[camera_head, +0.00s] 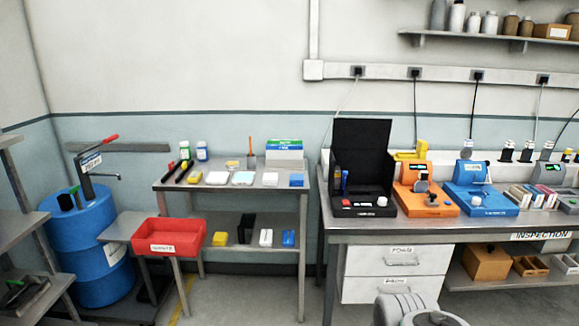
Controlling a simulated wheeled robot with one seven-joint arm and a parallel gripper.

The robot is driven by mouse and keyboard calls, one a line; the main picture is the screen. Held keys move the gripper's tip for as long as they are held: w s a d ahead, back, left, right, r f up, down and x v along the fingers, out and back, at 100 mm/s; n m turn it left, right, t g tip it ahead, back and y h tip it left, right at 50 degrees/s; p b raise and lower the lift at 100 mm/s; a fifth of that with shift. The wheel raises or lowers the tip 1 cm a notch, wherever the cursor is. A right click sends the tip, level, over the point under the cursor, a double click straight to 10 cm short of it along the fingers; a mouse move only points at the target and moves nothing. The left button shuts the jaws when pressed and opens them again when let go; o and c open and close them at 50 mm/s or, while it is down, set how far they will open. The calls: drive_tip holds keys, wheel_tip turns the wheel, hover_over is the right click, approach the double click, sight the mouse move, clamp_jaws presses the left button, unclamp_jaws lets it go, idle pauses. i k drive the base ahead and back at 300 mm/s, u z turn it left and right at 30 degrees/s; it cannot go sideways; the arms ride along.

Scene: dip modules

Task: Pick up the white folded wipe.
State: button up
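Several small pale items lie on the top of the steel side table. A flat white piece (217,178) that looks like a folded wipe lies left of centre. A white and pale blue flat piece (243,178) lies next to it, and a smaller white block (270,179) is further right. At this size I cannot tell for certain which is the folded wipe. Part of my arm shows at the bottom edge, well to the right of that table. My gripper is not in view.
The side table (240,187) also holds bottles, dark tools and a blue-and-white block (296,180). A red bin (170,237) stands in front on the left, beside a blue drum (90,250). The workbench (450,228) with a black case (362,155) is on the right.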

sight(269, 179)
drive_tip(key=u, duration=0.2)
drive_tip(key=i, duration=1.65)
drive_tip(key=u, duration=1.3)
drive_tip(key=i, duration=1)
drive_tip(key=u, duration=0.55)
